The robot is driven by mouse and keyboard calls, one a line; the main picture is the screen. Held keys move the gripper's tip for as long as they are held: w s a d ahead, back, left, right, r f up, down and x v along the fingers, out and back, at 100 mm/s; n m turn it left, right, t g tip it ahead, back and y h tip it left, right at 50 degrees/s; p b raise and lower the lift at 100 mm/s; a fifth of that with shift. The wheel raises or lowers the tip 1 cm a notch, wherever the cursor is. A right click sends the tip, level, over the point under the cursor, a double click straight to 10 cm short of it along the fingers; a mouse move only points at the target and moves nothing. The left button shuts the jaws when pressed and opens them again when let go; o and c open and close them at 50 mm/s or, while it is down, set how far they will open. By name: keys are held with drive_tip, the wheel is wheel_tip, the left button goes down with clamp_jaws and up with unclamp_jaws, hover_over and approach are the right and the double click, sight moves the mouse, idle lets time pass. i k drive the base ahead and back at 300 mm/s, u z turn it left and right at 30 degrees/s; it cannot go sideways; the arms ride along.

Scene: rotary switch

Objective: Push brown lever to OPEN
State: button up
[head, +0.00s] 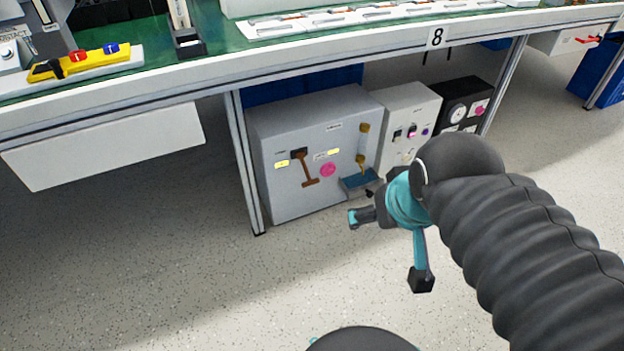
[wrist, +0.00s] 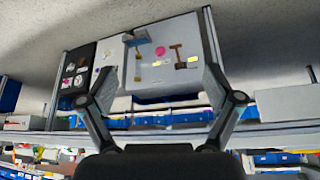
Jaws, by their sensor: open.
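The brown lever (head: 307,170) is a T-shaped handle on the front of a grey box (head: 270,140) under the bench. Its stem slants down to the right, with a yellow label at each side. In the wrist view, which shows the scene upside down, the lever (wrist: 177,56) is right of the pink round knob (wrist: 160,51). My gripper (head: 388,250) is open and empty, in front of the box and to the lower right of the lever, apart from it. In the wrist view my open fingers (wrist: 165,40) frame the box. The lettering is too small to read.
A brass-coloured pipe fitting (head: 362,150) and a small blue tray (head: 362,183) are at the box's right side. A light box (head: 405,115) and a black gauge box (head: 465,105) stand to the right. The bench edge (head: 330,70) overhangs. The floor in front is clear.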

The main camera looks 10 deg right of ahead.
sight(302, 155)
drive_tip(key=z, duration=1.25)
drive_tip(key=k, duration=0.45)
drive_tip(key=u, duration=1.25)
